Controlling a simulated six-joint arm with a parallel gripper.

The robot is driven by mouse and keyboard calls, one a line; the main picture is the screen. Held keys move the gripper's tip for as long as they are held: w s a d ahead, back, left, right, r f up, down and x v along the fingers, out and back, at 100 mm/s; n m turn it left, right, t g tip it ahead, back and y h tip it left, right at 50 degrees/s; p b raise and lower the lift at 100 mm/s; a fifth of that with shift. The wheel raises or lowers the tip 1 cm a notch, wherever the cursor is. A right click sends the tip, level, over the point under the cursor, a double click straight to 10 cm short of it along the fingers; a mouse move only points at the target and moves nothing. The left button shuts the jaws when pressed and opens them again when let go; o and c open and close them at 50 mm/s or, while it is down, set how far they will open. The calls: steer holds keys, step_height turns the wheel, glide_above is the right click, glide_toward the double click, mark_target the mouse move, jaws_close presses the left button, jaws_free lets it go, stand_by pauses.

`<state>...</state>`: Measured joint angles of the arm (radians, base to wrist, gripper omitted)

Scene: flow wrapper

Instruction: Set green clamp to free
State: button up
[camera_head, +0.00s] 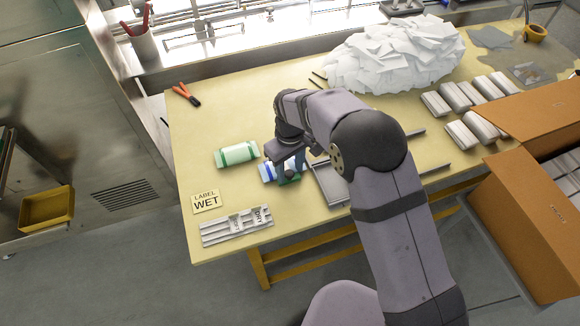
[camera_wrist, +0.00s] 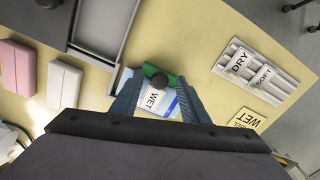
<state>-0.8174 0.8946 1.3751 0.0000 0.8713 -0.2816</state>
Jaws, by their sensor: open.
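A green part with a dark round knob (camera_wrist: 158,79), which looks like the green clamp, lies at the end of a white and blue pack marked WET (camera_wrist: 153,101) in the wrist view. In the head view the blue and white pack (camera_head: 268,172) shows left of my gripper (camera_head: 292,164), which partly covers the dark green part (camera_head: 290,179). My gripper is open, its two blue-grey fingers (camera_wrist: 158,95) on either side of the pack and green part in the wrist view. I cannot tell whether they touch, or how the clamp is set.
A green and white pack (camera_head: 237,154) lies to the left. A label rack (camera_head: 237,226) and a WET card (camera_head: 206,201) lie near the front left. A grey metal tray (camera_head: 327,184) is right of my gripper. A white heap (camera_head: 395,55) and cardboard boxes (camera_head: 530,215) stand farther right.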

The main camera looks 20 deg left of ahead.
jaws_close()
steer(key=shift+s+d+f, duration=0.1)
steer(key=shift+s+d, duration=0.95)
jaws_free()
steer(key=shift+s+d, duration=0.1)
steer(key=shift+r, duration=0.5)
step_height(320, 180, up, 6)
steer(key=b, duration=0.2)
steer(key=shift+r, duration=0.25)
